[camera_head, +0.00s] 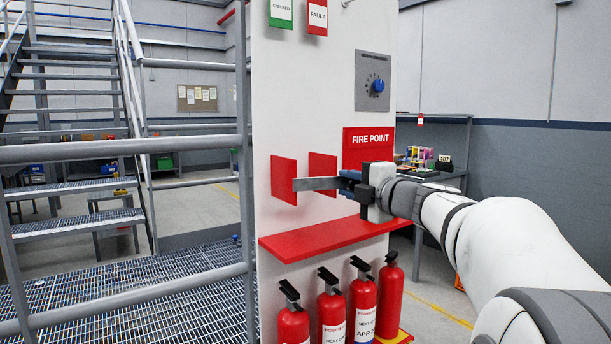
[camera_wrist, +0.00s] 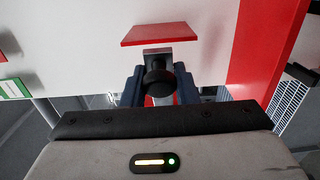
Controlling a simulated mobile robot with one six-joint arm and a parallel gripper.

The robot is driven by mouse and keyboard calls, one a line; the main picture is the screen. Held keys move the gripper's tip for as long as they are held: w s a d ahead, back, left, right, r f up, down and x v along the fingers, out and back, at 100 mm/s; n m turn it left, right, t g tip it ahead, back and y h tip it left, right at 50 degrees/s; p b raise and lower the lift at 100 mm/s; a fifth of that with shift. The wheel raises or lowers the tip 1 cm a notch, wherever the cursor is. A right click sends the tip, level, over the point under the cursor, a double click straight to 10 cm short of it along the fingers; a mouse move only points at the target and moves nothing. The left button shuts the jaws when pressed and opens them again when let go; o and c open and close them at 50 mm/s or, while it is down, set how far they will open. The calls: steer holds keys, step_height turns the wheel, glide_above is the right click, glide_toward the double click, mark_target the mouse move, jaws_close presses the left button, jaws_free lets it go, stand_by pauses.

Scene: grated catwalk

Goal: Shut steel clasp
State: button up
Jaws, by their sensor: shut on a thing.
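The steel clasp (camera_head: 316,184) shows in the head view as a flat grey bar. It runs level across the front of two red plates on the white panel, from the left plate (camera_head: 284,178) to my gripper. My gripper (camera_head: 350,184) is at the bar's right end, shut on it. In the wrist view, both blue fingers (camera_wrist: 159,90) stand on either side of a dark round knob (camera_wrist: 158,79) at the near end of the clasp. A short grey part of the clasp (camera_wrist: 157,52) shows beyond the knob, below a red plate (camera_wrist: 159,33).
A red shelf (camera_head: 325,236) juts out just below my gripper. Several fire extinguishers (camera_head: 331,312) stand under it. A red "FIRE POINT" sign (camera_head: 368,140) and a grey box with a blue dial (camera_head: 373,80) are above. Grey railings (camera_head: 120,148) stand at left.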

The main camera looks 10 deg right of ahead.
mark_target(345, 181)
steer(key=shift+w+d+r+n+g+y+p, duration=0.15)
steer(key=shift+w+n+g+y+p, duration=0.45)
steer(key=shift+w+n+y+p, duration=0.45)
steer(key=shift+w+a+f+n+g+y+p, duration=0.2)
steer(key=shift+w+n+g+y+p, duration=0.45)
steer(key=shift+y, duration=0.4)
steer(key=o, duration=1)
steer(key=shift+s, duration=0.1)
steer(key=v, duration=0.7)
steer(key=shift+s+d, duration=0.25)
steer(key=shift+s, duration=0.05)
